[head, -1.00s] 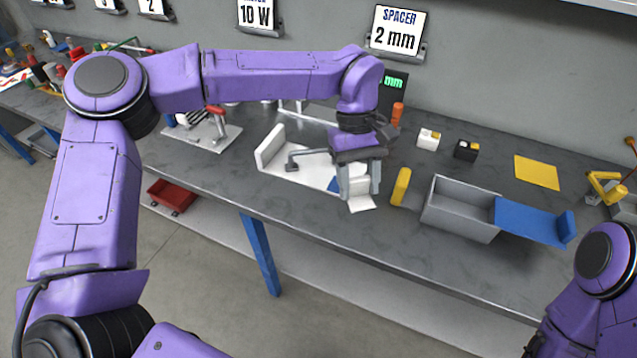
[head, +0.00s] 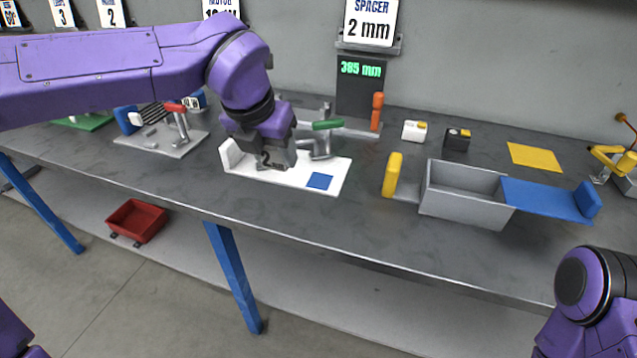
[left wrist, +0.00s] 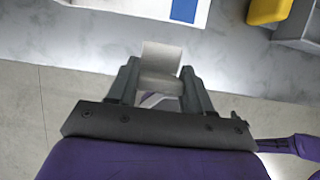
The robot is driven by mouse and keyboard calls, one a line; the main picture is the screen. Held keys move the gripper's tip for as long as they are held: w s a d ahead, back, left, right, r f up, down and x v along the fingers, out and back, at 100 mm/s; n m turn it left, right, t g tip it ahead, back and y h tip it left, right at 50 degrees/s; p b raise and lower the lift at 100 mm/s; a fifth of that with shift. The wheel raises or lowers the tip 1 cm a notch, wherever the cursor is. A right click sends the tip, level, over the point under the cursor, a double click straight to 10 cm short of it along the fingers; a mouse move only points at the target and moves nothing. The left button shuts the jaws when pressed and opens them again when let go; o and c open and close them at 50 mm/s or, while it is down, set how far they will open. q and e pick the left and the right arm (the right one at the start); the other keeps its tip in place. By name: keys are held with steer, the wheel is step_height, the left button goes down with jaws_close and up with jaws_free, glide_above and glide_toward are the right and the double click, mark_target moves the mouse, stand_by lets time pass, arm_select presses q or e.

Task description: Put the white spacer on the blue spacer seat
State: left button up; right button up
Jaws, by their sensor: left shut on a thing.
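The white spacer (left wrist: 162,58) is a pale block between the two fingers of my left gripper (left wrist: 160,80) in the left wrist view. The gripper is shut on it. In the head view my left gripper (head: 268,160) is over the left part of the white fixture plate (head: 335,176), and the spacer is hard to make out there. The blue spacer seat (head: 320,181) is a bare flat square on the plate's right part, to the right of the gripper. It also shows in the left wrist view (left wrist: 185,9), ahead and apart from the spacer. My right gripper is out of view.
A toggle clamp with a green handle (head: 327,125) stands behind the plate. To the right are a yellow upright block (head: 392,174), a grey open box (head: 455,204) and a blue sheet (head: 545,199). The bench's front strip is clear.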

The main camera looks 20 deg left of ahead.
arm_select(q)
glide_toward(320, 181)
steer(key=shift+w+f, duration=1.15)
steer(key=shift+f, duration=1.55)
steer(key=shift+f, duration=0.1)
steer(key=o, duration=1.1)
steer(key=p+v, duration=0.1)
steer(key=v, duration=1.1)
steer(key=shift+w, duration=0.1)
